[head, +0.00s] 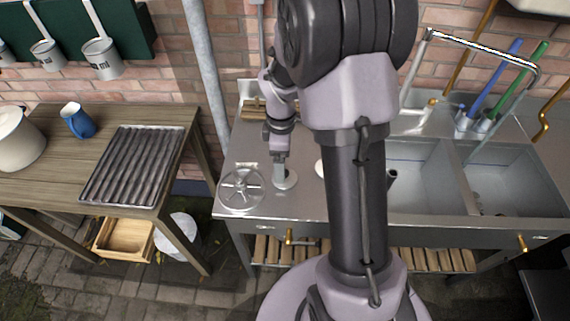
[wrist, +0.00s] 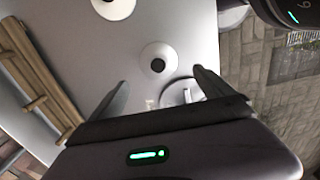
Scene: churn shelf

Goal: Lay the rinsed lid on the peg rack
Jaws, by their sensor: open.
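A pale round lid (head: 287,181) with a dark centre in the wrist view (wrist: 158,62) lies flat on the steel counter. My gripper (head: 280,160) is open and empty, pointing down just over this lid; in the wrist view the lid shows between and beyond the fingertips (wrist: 160,80). A second pale disc (wrist: 113,5) lies farther off, and my arm partly hides it in the head view (head: 319,168). A slatted wooden rack (head: 257,107), which may be the peg rack, stands at the counter's back left; it also shows in the wrist view (wrist: 38,85).
A spoked metal disc (head: 242,188) lies at the counter's front left corner, close to the gripper. Sink basins (head: 420,170) are on the right, under a tall tap (head: 480,45). A wooden table (head: 45,160) on the left bears a ribbed metal tray (head: 133,165), blue jug (head: 77,121) and cream pot (head: 18,140).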

